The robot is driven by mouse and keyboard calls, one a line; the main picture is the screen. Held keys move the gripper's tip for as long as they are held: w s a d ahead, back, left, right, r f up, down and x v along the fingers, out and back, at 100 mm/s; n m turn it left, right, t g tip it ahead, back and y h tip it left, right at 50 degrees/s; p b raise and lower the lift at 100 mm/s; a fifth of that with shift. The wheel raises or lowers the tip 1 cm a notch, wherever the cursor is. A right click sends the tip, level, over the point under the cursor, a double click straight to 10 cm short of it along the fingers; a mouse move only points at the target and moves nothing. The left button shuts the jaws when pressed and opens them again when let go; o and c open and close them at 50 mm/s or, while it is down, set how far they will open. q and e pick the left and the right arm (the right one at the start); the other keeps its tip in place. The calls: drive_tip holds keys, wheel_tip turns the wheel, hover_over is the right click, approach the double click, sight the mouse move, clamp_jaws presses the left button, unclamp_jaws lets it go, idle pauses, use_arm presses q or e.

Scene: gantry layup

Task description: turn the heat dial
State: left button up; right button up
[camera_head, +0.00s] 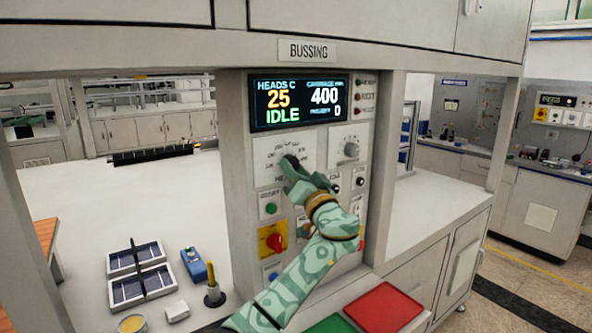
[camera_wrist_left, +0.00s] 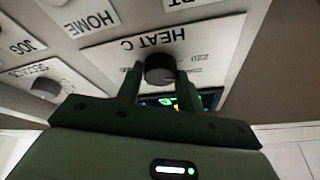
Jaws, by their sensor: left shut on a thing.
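The heat dial (camera_wrist_left: 160,67) is a dark round knob on a white plate marked HEAT C, which appears upside down in the left wrist view. My left gripper (camera_wrist_left: 159,80) has one finger on each side of the dial and is shut on it. In the head view my left gripper (camera_head: 293,168) reaches up to the control panel from below and hides most of the dial and part of its scale. The display (camera_head: 298,102) above reads HEADS C 25, IDLE, 400 and 0. My right gripper is not in view.
A second dial (camera_head: 350,150) is right of the heat dial. A green button (camera_head: 271,208) and a red switch on yellow (camera_head: 274,240) sit below. Blue-celled trays (camera_head: 140,273) and a blue tool (camera_head: 195,265) lie on the white table. Red (camera_head: 383,307) and green pads are below the panel.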

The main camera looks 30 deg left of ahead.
use_arm(q)
drive_tip(key=shift+s+a+r+m+t+h+p, duration=0.2)
drive_tip(key=shift+m+h+p, duration=0.9)
drive_tip(key=shift+m+p, duration=1.9)
drive_tip(key=shift+s+d+r+m+t+h+p, duration=0.2)
drive_tip(key=shift+m+h+p, duration=0.9)
drive_tip(key=shift+m+p, duration=1.95)
drive_tip(key=shift+w+a+r+m+t+h+p, duration=0.1)
drive_tip(key=shift+m+t+h+p, duration=0.2)
drive_tip(key=shift+m+h+p, duration=1.75)
drive_tip(key=shift+m+y+p, duration=0.6)
drive_tip(key=shift+y+p, duration=0.35)
drive_tip(key=shift+p, duration=0.3)
drive_tip(key=o, duration=1)
drive_tip(key=shift+f, duration=0.1)
